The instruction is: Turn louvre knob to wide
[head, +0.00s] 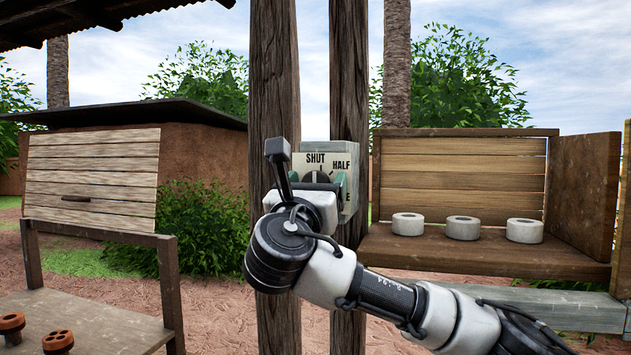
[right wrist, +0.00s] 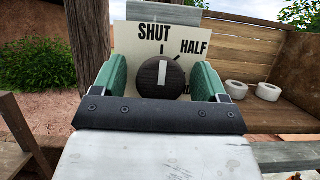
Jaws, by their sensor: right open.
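The louvre knob (right wrist: 162,78) is a dark round knob with a white stripe. It sits on a pale dial plate (right wrist: 135,40) marked SHUT and HALF, with lower lettering mostly hidden. In the right wrist view the stripe stands upright, towards SHUT. The dial plate (head: 347,156) also shows in the head view, fixed at the wooden posts, where my arm hides much of the knob. My right gripper (right wrist: 162,70) is open, with one green finger on each side of the knob. I cannot tell whether the fingers touch it. My left gripper is not in view.
Dark wooden posts (head: 274,75) stand beside the dial. A wooden shelf (head: 480,262) at the right holds pale rings (head: 463,228). A wooden bench (head: 110,325) with brown clay pieces (head: 58,341) is at lower left.

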